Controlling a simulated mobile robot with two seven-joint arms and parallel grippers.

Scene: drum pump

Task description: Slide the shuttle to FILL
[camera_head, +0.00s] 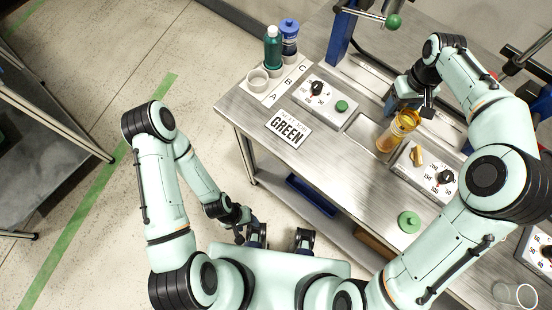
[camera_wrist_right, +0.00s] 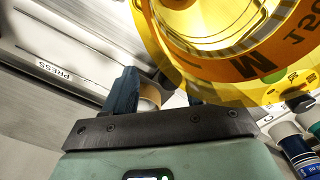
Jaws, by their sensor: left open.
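In the right wrist view, a large yellow round body (camera_wrist_right: 225,40) with printed marks fills the top. My right gripper (camera_head: 428,108) is low over the metal rail (camera_head: 450,128), beside the cup. In the wrist view its two blue fingers (camera_wrist_right: 158,92) stand apart on either side of a small tan cylinder (camera_wrist_right: 150,96); whether they touch it is unclear. My left gripper (camera_head: 241,234) is open and empty, off the bench. I cannot make out the shuttle or a FILL mark.
The bench holds a sign reading GREEN (camera_head: 288,128), a green button (camera_head: 341,106), dial panels (camera_head: 445,178) and a green disc (camera_head: 409,222). Bottles (camera_head: 272,48) stand at the back left. A PRESS label (camera_wrist_right: 53,70) shows on a metal surface. The bench's left front is fairly clear.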

